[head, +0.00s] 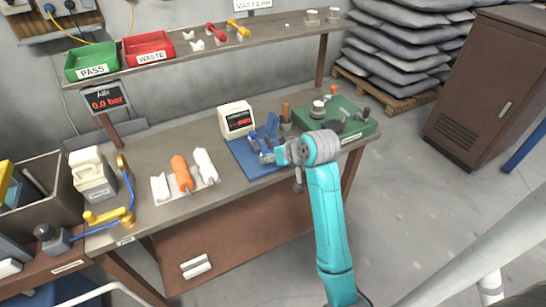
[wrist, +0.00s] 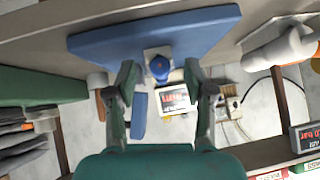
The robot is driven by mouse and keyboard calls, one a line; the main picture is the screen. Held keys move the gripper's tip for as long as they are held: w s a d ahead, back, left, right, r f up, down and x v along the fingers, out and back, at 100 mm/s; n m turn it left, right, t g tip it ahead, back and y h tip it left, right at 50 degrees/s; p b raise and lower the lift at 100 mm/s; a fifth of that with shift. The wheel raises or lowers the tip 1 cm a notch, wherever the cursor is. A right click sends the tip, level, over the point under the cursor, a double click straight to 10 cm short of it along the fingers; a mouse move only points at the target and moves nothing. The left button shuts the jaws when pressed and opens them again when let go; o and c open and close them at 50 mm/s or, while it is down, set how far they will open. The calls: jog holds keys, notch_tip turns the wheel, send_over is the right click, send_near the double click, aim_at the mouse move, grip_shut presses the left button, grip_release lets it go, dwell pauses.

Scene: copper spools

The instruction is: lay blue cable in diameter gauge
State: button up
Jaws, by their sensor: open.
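My gripper (head: 283,155) is over the blue board (head: 246,160) on the bench. In the wrist view my gripper (wrist: 158,76) is open, with a fingertip on each side of a small grey block with a rounded blue piece (wrist: 160,66); I cannot tell whether they touch. This block stands at the edge of the blue board (wrist: 120,42). An upright blue part (head: 271,124) shows beside my gripper in the head view. A white box with a red-digit display (head: 237,120) stands behind the board. Which blue piece is the cable is unclear; my arm hides part of the area.
A green box (head: 352,124) with knobs is right of the board. Orange (head: 182,174) and white (head: 205,166) rolls rest on white holders to the left. A shelf above bears green (head: 91,60) and red (head: 150,47) trays. A blue hose (head: 128,192) is at the bench's left end.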

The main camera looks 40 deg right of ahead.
jog(key=v, duration=1.1)
jog(key=shift+r, duration=0.15)
jog(key=shift+s, duration=0.1)
jog(key=s+a+f+t, duration=0.1)
jog(key=s+a+f, duration=0.3)
jog(key=a+f, duration=0.35)
jog(key=s+a+f+t, duration=0.1)
jog(key=s+a+f, duration=0.3)
jog(key=a+f, duration=0.4)
jog(key=s+a+r+n+t, duration=0.1)
jog(key=s+a+n, duration=0.1)
jog(key=s, duration=0.9)
jog(key=s+a+r+n+t+y, duration=0.1)
jog(key=s+a, duration=0.4)
jog(key=s, duration=0.7)
jog(key=shift+s+n+t, duration=0.2)
jog(key=shift+n+t, duration=0.3)
jog(key=shift+t, duration=0.3)
